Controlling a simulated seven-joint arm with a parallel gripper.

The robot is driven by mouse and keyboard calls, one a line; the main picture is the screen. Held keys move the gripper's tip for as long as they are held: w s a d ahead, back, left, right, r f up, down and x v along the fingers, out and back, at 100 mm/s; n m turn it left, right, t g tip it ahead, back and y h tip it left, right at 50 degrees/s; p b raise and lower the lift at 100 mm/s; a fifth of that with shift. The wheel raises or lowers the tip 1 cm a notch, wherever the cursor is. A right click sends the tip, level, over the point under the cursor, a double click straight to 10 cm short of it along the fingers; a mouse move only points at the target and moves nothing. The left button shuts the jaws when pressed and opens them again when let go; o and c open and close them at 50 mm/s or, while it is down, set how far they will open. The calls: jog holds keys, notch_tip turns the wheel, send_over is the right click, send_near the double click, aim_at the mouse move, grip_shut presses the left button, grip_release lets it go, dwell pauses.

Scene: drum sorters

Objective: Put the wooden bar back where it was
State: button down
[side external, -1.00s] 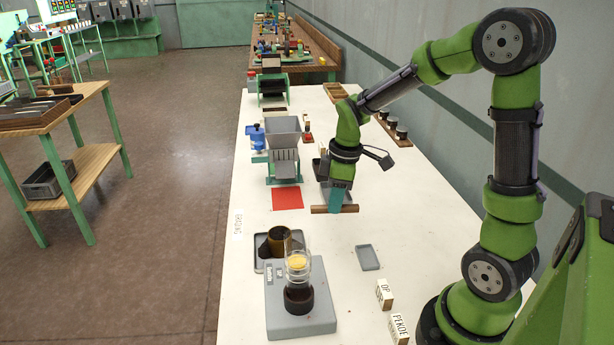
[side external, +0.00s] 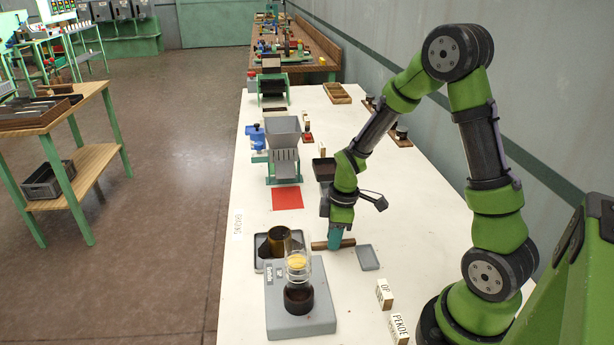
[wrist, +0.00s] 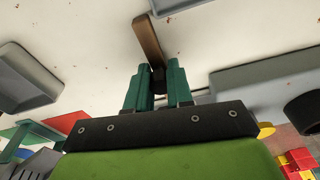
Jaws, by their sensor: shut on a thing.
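The wooden bar (side external: 348,243) is a short brown stick, low at the white table top, between the dark tray with the brown cup and the small grey tray. Whether it touches the table I cannot tell. My gripper (side external: 335,243) points down over the bar with its teal fingers shut on it. In the wrist view the bar (wrist: 148,40) runs up and away from between the fingers (wrist: 158,78). The part of the bar between the fingers is hidden.
A small grey tray (side external: 369,258) lies just right of the bar. OP (side external: 384,295) and PEKOE (side external: 399,329) blocks stand nearer me.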

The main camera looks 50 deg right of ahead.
jog(key=shift+f, duration=0.1)
jog(key=c, duration=1)
grip_release()
notch_tip(320, 180, up, 12)
jog(key=s+d, duration=0.1)
jog(key=s+a+r+m+t+y, duration=0.1)
jog(key=s+a+r+m+t, duration=0.5)
jog(key=s+a+r+m, duration=0.3)
jog(key=shift+a+r+m, duration=1.2)
jog(key=shift+a+r, duration=0.1)
jog(key=shift+a, duration=0.05)
